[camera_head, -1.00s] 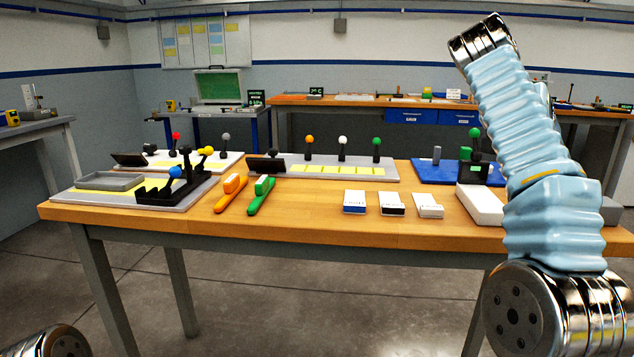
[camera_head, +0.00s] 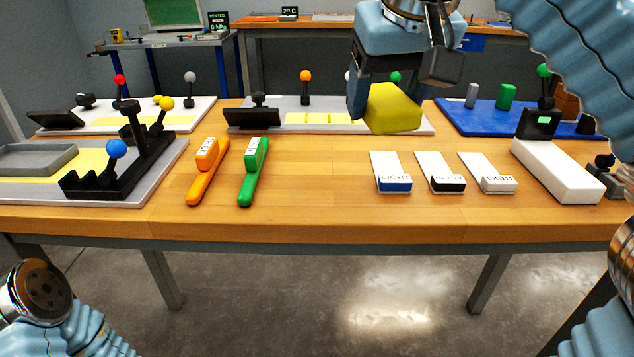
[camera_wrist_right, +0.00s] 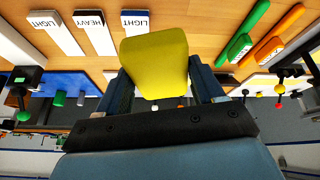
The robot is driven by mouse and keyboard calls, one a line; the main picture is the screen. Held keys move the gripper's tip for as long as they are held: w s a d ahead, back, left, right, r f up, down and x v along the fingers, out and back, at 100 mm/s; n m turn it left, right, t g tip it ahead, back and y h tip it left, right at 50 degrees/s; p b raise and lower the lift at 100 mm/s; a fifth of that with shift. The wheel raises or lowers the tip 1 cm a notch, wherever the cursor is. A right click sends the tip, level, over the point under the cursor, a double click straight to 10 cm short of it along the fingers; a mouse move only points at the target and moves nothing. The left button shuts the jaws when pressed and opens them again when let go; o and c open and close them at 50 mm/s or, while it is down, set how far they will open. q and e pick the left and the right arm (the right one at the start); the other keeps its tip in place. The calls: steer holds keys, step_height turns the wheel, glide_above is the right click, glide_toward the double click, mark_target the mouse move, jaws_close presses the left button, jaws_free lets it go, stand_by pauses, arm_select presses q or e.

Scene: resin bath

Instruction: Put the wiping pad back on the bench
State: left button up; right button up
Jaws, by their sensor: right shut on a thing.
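The yellow wiping pad (camera_head: 393,109) is held by my right gripper (camera_head: 392,92) above the back middle of the wooden bench (camera_head: 310,185). In the right wrist view the pad (camera_wrist_right: 155,58) sits between the two dark fingers of the gripper (camera_wrist_right: 162,80), which are shut on it. The pad is in the air, tilted in the head view, in front of the grey board with yellow strips. My left gripper is not in view; only part of my left arm shows at the lower left.
Labelled LIGHT and HEAVY blocks (camera_head: 440,172) lie below and right of the pad. An orange tool (camera_head: 207,170) and a green tool (camera_head: 253,170) lie left of the middle. A white box (camera_head: 555,170) stands at the right. Bare wood lies between the green tool and the blocks.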

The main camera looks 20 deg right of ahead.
mark_target(375, 119)
steer(key=shift+n+g+y, duration=0.4)
steer(key=shift+n+y, duration=0.3)
steer(key=shift+n, duration=0.1)
steer(key=s+a, duration=0.2)
steer(key=s, duration=0.1)
steer(key=s+a, duration=0.2)
steer(key=shift+s+f, duration=0.2)
steer(key=shift+f, duration=0.05)
steer(key=w+f, duration=0.2)
steer(key=w, duration=0.2)
steer(key=w+a+f+b, duration=0.1)
steer(key=w+f, duration=0.5)
steer(key=w, duration=0.1)
steer(key=shift+w+a, duration=0.35)
steer(key=shift+a, duration=0.05)
steer(key=b+x, duration=0.1)
steer(key=x, duration=0.4)
steer(key=shift+s+f, duration=0.15)
steer(key=o, duration=0.5)
steer(key=shift+f+b, duration=0.1)
steer(key=shift+b, duration=0.2)
steer(key=o, duration=0.4)
steer(key=shift+o, duration=0.2)
